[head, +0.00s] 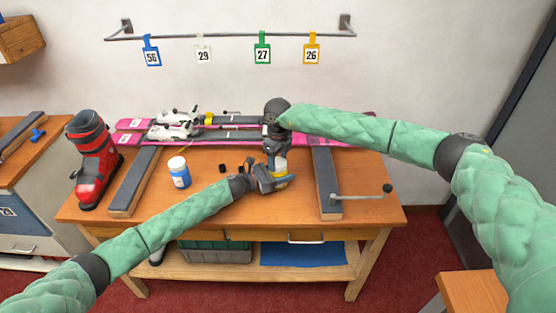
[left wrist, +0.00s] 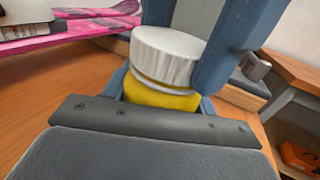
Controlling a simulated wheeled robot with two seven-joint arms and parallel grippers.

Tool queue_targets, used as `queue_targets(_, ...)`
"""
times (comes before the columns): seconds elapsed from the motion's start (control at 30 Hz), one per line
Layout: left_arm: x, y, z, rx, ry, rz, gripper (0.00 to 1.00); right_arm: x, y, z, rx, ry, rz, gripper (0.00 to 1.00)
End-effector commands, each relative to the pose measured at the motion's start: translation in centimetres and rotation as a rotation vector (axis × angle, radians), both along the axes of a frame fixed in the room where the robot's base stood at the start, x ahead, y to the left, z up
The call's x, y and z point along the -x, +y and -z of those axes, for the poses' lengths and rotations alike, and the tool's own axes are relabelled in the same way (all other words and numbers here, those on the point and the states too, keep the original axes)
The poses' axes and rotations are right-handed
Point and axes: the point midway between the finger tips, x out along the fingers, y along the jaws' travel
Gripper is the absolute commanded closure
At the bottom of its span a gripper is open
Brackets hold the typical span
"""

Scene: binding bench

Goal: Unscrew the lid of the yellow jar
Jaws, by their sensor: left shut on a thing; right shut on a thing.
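The yellow jar (left wrist: 160,97) stands upright with its white ribbed lid (left wrist: 168,55) on top. In the head view the jar (head: 280,182) is near the middle of the bench, mostly hidden by my grippers. My left gripper (head: 274,180) comes in low from the left and is shut around the yellow body. My right gripper (head: 278,158) points down from above, and its blue fingers are shut on the lid in the left wrist view. A thin pale band shows between lid and body; I cannot tell whether the lid is loose.
A blue jar with a white lid (head: 179,172) stands left of my left gripper. Several small black pieces lie near it. Pink skis (head: 133,139) lie along the back, a red boot (head: 90,160) stands at left, and a vise bar (head: 365,195) is at right.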

Motion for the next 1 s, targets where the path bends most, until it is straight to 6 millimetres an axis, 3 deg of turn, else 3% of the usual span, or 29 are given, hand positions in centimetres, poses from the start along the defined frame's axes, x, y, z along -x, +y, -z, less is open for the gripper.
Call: queue_targets(1.0, 0.23, -0.17, 0.11, 0.000, 0.000, 0.005, 1.00, -0.20, -0.13, -0.28, 0.001, -0.004, -1.512, 0.73)
